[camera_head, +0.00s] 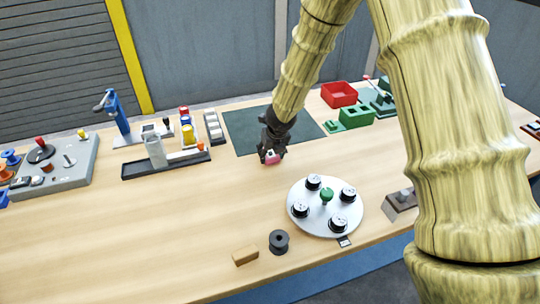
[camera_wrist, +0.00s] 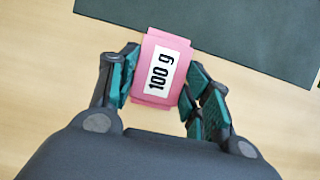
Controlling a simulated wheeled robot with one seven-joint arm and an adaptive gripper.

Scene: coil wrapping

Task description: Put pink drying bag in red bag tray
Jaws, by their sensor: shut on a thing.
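The pink drying bag (camera_wrist: 160,68) has a white label reading "100 g". My gripper (camera_wrist: 163,85) is shut on it, with teal finger pads on either side. In the head view my gripper (camera_head: 270,153) holds the pink bag (camera_head: 271,157) over the table at the front edge of the dark green mat. I cannot tell exactly how high it is. The red bag tray (camera_head: 339,94) is an open square box at the back of the table, right of the mat and away from my gripper. Its inside looks empty.
The dark green mat (camera_head: 242,130) is bare. Green boxes (camera_head: 356,115) stand in front of the red tray. A round white turntable (camera_head: 325,222) with several black-and-white pieces is at the front right. A black spool (camera_head: 279,242) and a tan block (camera_head: 245,255) lie near the front edge.

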